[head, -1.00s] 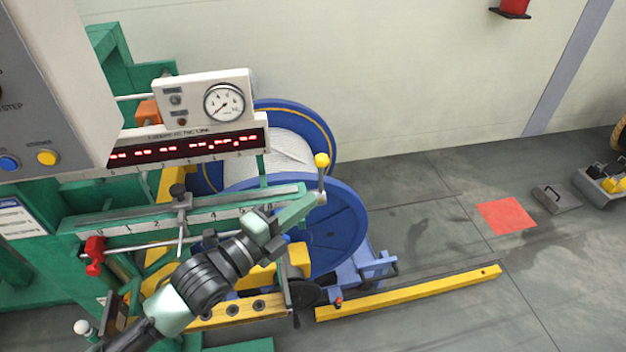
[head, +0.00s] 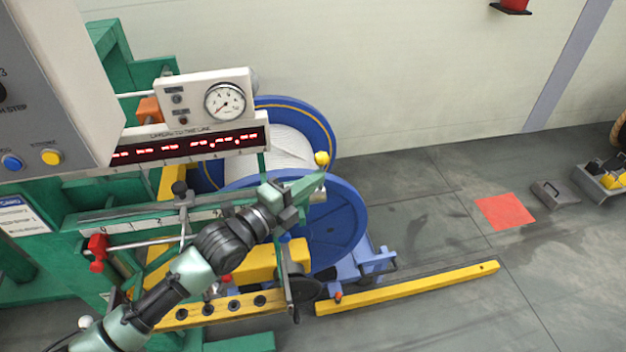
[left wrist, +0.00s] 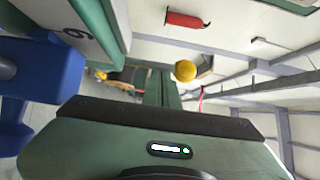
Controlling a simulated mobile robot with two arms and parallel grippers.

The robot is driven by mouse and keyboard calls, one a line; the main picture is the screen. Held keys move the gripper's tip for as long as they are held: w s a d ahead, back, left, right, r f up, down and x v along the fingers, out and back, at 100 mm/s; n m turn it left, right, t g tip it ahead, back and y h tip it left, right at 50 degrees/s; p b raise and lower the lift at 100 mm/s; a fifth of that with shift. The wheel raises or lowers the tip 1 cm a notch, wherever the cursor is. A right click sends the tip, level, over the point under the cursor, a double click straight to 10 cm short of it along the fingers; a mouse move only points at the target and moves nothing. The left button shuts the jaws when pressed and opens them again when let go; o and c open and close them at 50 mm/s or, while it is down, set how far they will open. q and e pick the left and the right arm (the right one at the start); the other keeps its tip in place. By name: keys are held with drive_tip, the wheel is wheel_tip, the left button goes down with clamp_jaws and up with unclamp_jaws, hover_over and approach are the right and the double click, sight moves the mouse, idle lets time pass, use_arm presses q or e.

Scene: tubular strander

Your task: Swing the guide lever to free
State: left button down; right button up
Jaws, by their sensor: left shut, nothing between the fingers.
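The guide lever's yellow ball knob (head: 322,158) stands at the right end of the green numbered rail (head: 150,222), in front of the blue reel. Its rod below the knob is mostly hidden by my gripper. My left gripper (head: 316,180) is shut and empty, its fingertips just below the knob and close to the lever; I cannot tell whether they touch. In the left wrist view the yellow knob (left wrist: 185,70) shows just beyond and to the right of my shut green fingers (left wrist: 160,88). My right gripper is not in view.
The blue reel (head: 347,235) stands behind the rail. A panel with a gauge (head: 224,103) and red displays is above the rail. A red clamp (head: 97,252) sits on the rod at left. A yellow floor bar (head: 410,290) lies in front; the floor at right is mostly clear.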

use_arm(q)
drive_tip(key=shift+w+r+p, duration=0.2)
drive_tip(key=shift+p, duration=0.1)
